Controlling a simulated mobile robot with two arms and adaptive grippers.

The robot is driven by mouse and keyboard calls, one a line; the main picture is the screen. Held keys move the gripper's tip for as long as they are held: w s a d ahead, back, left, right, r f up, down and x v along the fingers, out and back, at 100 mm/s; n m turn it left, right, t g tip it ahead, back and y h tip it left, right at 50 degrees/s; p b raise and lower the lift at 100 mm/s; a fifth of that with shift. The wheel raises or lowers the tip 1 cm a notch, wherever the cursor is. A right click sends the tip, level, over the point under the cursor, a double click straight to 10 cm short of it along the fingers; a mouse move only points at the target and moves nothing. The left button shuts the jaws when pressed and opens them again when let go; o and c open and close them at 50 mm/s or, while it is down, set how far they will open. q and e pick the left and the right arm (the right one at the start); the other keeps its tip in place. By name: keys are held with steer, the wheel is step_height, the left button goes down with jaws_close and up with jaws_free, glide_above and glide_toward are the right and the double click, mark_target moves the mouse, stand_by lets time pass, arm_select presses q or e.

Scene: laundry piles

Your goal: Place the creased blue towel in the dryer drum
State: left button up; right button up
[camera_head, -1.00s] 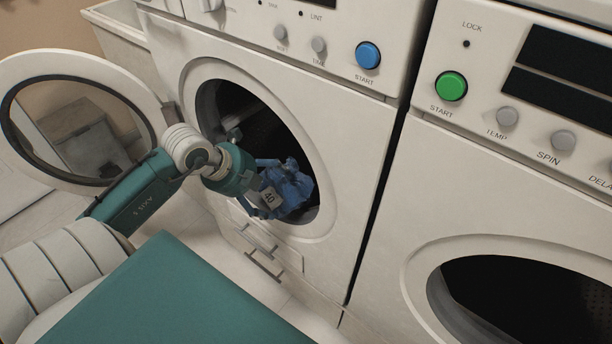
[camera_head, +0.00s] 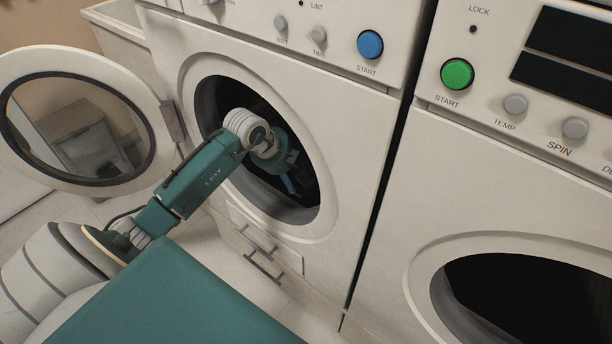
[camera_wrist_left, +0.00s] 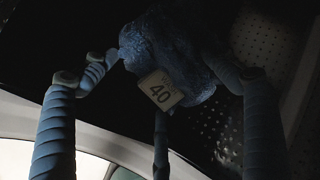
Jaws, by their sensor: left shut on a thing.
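The blue towel (camera_wrist_left: 180,45) shows in the left wrist view as a crumpled bundle with a pale tag marked 40 (camera_wrist_left: 160,90). My left gripper (camera_wrist_left: 165,75) is shut on it, with its fingers around the bundle. In the head view the left arm reaches through the open round door of the dryer (camera_head: 345,130). The left gripper (camera_head: 292,180) is inside the dark drum opening there, mostly hidden by its own wrist. Perforated drum wall (camera_wrist_left: 222,125) is seen behind the towel in the left wrist view. My right gripper is not in view.
The dryer's round door (camera_head: 140,105) stands open at the left. A second machine (camera_head: 400,220) with a green start button (camera_head: 457,74) stands to the right. A handle (camera_head: 262,262) sits low on the dryer front. The floor in front is clear.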

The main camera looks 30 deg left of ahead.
arm_select(q)
steer(key=shift+w+f, duration=0.25)
steer(key=shift+w, duration=0.15)
steer(key=shift+w+r+g, duration=0.15)
steer(key=shift+g, duration=0.35)
steer(key=shift+w+d+g, duration=0.15)
steer(key=shift+w+g, duration=0.25)
steer(key=shift+g, duration=0.7)
steer(key=shift+s+f, duration=0.15)
steer(key=shift+f, duration=0.8)
steer(key=o, duration=1.2)
steer(key=shift+f, duration=0.1)
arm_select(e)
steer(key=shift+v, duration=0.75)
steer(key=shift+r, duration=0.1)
